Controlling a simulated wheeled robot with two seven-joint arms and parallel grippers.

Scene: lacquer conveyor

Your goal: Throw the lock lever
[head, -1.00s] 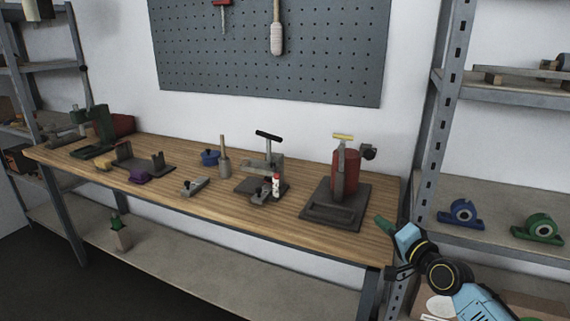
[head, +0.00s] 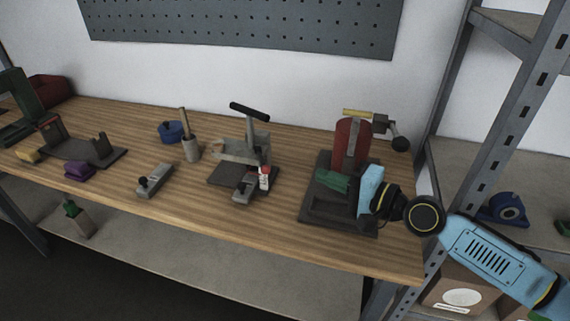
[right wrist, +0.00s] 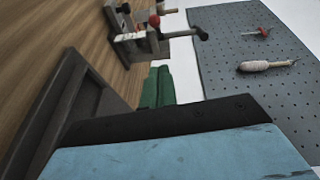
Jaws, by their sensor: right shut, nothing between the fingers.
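A fixture with a red upright body (head: 352,142) stands on a dark base plate (head: 340,222) at the right end of the bench. It has a yellow bar on top and a dark arm with a black ball (head: 398,144) on its right side. I cannot tell which part is the lock lever. My right gripper (head: 330,181), with green fingers, is shut and empty in front of the red body, above the plate. The fingers also show in the right wrist view (right wrist: 155,88). My gripper hides the lower red body. My left gripper is not in view.
A grey clamp fixture (head: 240,150) with a black T-handle stands left of the red one; it also shows in the right wrist view (right wrist: 135,45). A shelf upright (head: 480,130) stands close on the right.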

